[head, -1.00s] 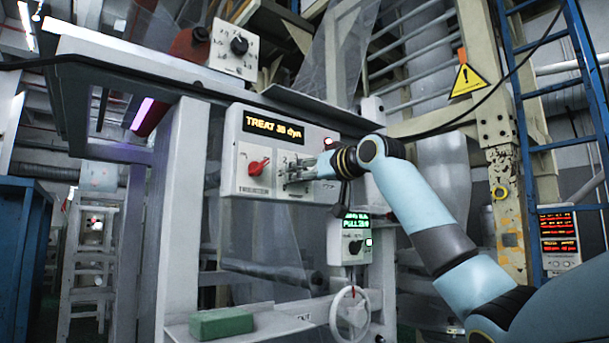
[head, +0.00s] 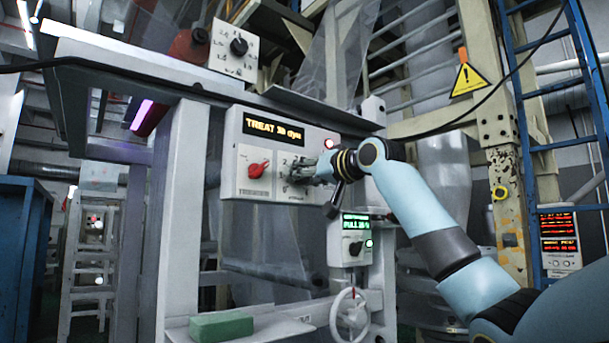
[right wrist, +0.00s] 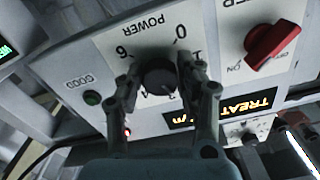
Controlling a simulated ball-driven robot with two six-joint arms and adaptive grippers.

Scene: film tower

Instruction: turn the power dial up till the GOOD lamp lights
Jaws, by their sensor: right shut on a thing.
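The white treater panel (head: 232,178) has a lit orange display (head: 275,127) reading TREAT and a number I cannot read surely. My right gripper (head: 303,170) is at the panel, its fingers shut on both sides of the black power dial, which shows in the right wrist view (right wrist: 160,78). That view is upside down, and the dial's scale runs from 0 to 6. The GOOD lamp (right wrist: 92,98) beside the dial is dark green and looks unlit. In the head view my gripper and wrist hide it. My left gripper is not in view.
A red switch (head: 259,169) sits left of the dial. A red lamp (head: 328,143) glows at the panel's upper right. Below are a PULL panel (head: 349,240), a handwheel (head: 349,314) and a green block (head: 221,326). A metal shelf (head: 180,75) overhangs the panel.

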